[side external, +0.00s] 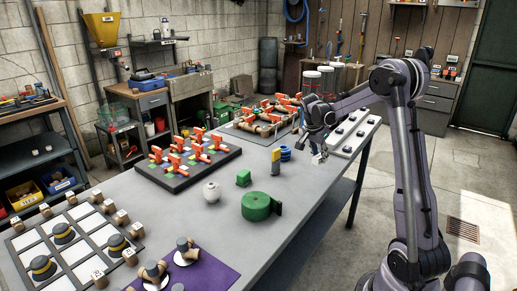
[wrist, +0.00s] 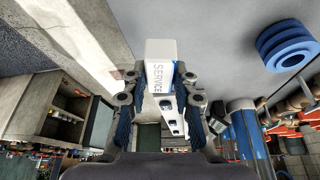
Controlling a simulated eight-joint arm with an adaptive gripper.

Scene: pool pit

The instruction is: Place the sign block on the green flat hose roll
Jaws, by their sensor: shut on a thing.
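The sign block (wrist: 160,66) is white with "SERVICE" lettering in the wrist view, between my gripper's fingers. My gripper (wrist: 166,98) is shut on it.
A blue grooved roll (side external: 285,153), a yellow-and-grey block (side external: 276,163), a green cube (side external: 243,177) and a pale round item (side external: 211,192) stand near the hose roll. A dark rack with orange-handled valves (side external: 188,160) is to the left. A white panel (side external: 353,133) lies behind my gripper.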

